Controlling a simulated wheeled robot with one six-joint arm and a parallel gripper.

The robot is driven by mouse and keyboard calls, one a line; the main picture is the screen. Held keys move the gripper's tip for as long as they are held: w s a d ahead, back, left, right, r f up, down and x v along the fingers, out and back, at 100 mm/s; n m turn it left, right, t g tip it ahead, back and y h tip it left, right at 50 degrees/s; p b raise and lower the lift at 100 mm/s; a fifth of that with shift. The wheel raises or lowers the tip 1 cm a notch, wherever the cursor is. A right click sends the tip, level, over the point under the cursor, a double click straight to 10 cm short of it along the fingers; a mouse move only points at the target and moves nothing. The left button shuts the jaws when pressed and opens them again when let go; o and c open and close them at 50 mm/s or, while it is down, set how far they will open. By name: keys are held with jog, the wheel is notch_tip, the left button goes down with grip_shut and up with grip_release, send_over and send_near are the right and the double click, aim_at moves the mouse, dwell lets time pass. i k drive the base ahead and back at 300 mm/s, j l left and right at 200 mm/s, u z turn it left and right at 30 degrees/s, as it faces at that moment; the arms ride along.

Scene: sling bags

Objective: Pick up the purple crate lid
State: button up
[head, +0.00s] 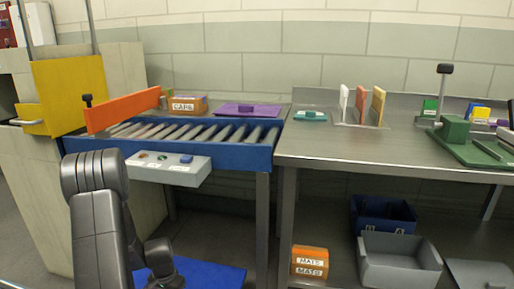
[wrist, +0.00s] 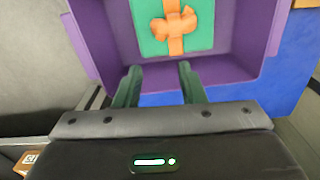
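An open purple crate (wrist: 98,45) fills the upper part of the wrist view. Inside it sits a green box (wrist: 148,40) with an orange bow (wrist: 175,24). My gripper (wrist: 158,72) is open, its two green fingers apart at the near side of the crate. I see nothing held between them, and I cannot tell whether they touch the crate. The lid does not show in the wrist view.
The conveyor (head: 225,155) has a blue frame, with an orange bar (head: 125,110) across its left side. An orange CAPS box (head: 187,104) stands behind the rollers. A steel table (head: 330,150) adjoins on the right. A blue mat (head: 215,277) lies on the floor below.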

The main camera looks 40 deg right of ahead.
aim_at(229, 109)
jog(key=z, duration=1.6)
